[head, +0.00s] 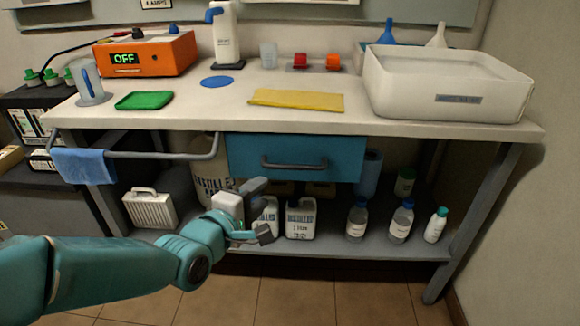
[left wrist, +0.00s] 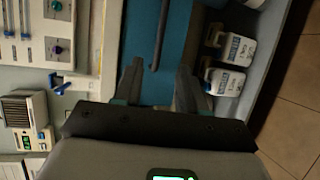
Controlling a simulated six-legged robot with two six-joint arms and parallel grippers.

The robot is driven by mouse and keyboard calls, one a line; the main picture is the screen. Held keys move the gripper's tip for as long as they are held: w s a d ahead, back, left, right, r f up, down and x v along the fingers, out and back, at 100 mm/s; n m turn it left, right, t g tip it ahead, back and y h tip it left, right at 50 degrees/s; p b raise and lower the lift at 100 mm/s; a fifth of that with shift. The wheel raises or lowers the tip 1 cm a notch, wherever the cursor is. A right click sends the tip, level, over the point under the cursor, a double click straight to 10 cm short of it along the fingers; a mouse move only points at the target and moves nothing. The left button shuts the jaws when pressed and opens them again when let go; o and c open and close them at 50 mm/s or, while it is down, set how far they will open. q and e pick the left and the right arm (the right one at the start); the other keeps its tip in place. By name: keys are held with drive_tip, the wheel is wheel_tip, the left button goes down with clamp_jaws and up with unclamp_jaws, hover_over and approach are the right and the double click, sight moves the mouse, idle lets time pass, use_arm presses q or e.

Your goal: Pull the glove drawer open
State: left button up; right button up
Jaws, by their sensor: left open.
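The glove drawer (head: 240,157) has a blue front under the workbench top and looks shut. Its dark bar handle (head: 295,166) runs across the front. My left gripper (head: 264,211) is open and empty, below and a little left of the handle, in front of the lower shelf. In the left wrist view, turned on its side, the drawer front (left wrist: 179,45) lies beyond the open fingers (left wrist: 160,82). The handle (left wrist: 160,35) shows ahead of the gap between them, apart from both. My right gripper is in neither view.
A rail (head: 150,154) with a blue cloth (head: 84,166) sticks out left of the drawer. White jugs (head: 301,218) and several bottles stand on the lower shelf (head: 330,244). A white basin (head: 447,88) and a yellow cloth (head: 297,99) are on the bench.

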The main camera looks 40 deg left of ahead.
sight(291, 168)
use_arm(q)
drive_tip(key=b+x, duration=0.2)
drive_tip(key=x, duration=1.2)
drive_tip(key=shift+w+d, duration=0.1)
drive_tip(key=shift+w, duration=0.1)
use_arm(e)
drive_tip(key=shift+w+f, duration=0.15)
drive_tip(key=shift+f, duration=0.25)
use_arm(q)
clamp_jaws()
